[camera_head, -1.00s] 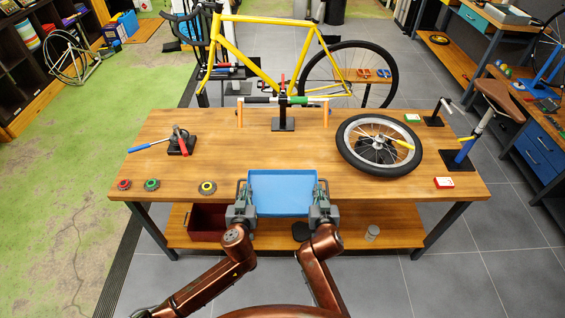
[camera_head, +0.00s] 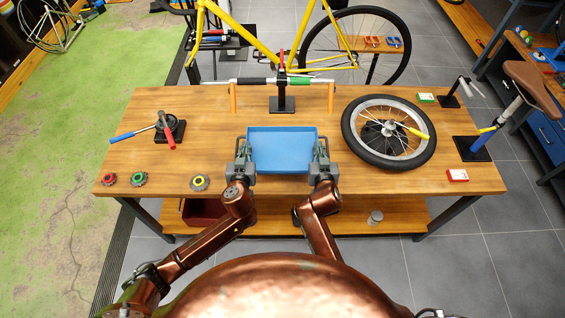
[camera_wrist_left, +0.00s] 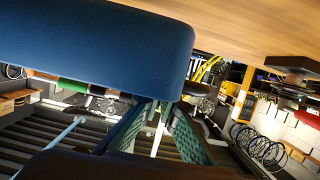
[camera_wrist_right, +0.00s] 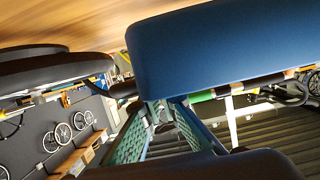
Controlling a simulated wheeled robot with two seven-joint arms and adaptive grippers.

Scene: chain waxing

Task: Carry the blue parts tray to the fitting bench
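The blue parts tray (camera_head: 282,151) is level and looks empty. In the head view it is over the front middle of the wooden bench (camera_head: 330,183); I cannot tell whether it touches the top. My left gripper (camera_head: 241,158) is at its left end and my right gripper (camera_head: 322,158) at its right end. The tray fills the upper part of the left wrist view (camera_wrist_left: 90,50) and right wrist view (camera_wrist_right: 215,50). In both, the finger pads converge at the tray's edge and look closed on it. The exact contact is hidden.
A wheel (camera_head: 388,132) lies right of the tray. A stand with a crossbar (camera_head: 283,90) is behind it. Red, green and yellow round parts (camera_head: 200,183) and a tool stand (camera_head: 168,128) are to the left. Bare wood surrounds the tray.

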